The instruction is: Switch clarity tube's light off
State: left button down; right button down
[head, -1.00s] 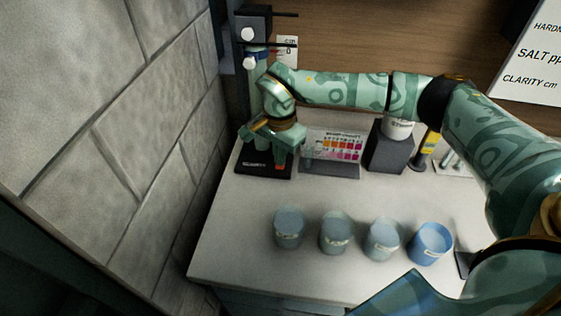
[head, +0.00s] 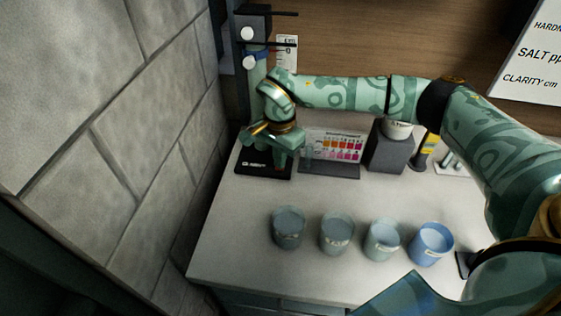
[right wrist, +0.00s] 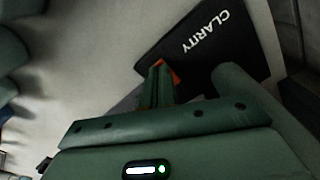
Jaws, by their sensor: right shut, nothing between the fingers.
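The clarity tube (head: 257,72) stands upright at the back left in the head view, partly hidden by my right arm. Its black base (head: 255,169) lies on the counter. In the right wrist view the base (right wrist: 222,48) reads CLARITY. An orange-red switch (right wrist: 172,68) shows at the base's edge, partly covered by my right fingers; I cannot tell whether they touch it. My right gripper (head: 283,160) is shut and empty, pointing down over the base; its fingertips show in the right wrist view (right wrist: 160,72). The switch is hidden in the head view. My left gripper is not in view.
Several cups (head: 336,233) stand in a row at the front of the white counter (head: 235,225). A colour chart (head: 337,147) and a dark grey block (head: 388,148) stand right of the base. A stone wall (head: 120,100) closes off the left.

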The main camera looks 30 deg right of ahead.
jog(key=shift+r+p, duration=0.55)
jog(key=shift+r, duration=0.05)
notch_tip(320, 180, up, 6)
jog(key=p, duration=0.4)
jog(key=shift+f+p, duration=0.2)
jog(key=shift+p, duration=0.15)
